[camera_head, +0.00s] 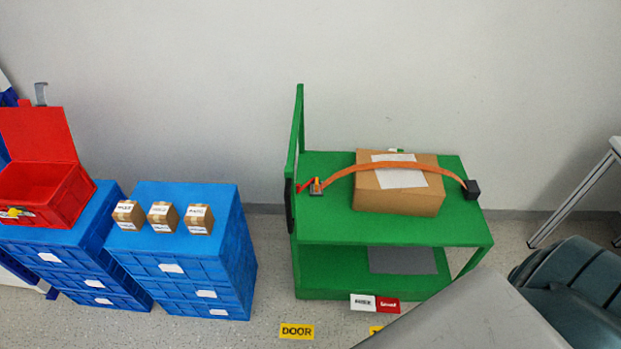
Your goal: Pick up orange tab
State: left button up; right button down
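A small orange tab (316,184) shows at the left end of an orange strap (410,165), by a small dark buckle-like piece; its detail is too small to make out. The strap arches over a brown cardboard box (400,203) with a white sheet on top. Its right end meets a black block (472,190) at the right edge of the top shelf of a green cart (390,232). A short red piece (306,184) lies just left of the tab. Neither of my grippers is in view.
Blue crates (195,262) stand left of the cart, with three small labelled boxes (162,216) on top. An open red bin (45,195) is at far left. A grey surface (470,315) and a dark chair (570,285) fill the lower right.

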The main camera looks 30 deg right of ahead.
aim_at(316, 185)
jog(key=l+z, duration=0.35)
jog(key=l, duration=0.15)
jog(key=l+z, duration=0.4)
jog(key=i+l+z, duration=0.2)
jog(key=l+z, duration=0.15)
jog(key=l, duration=0.2)
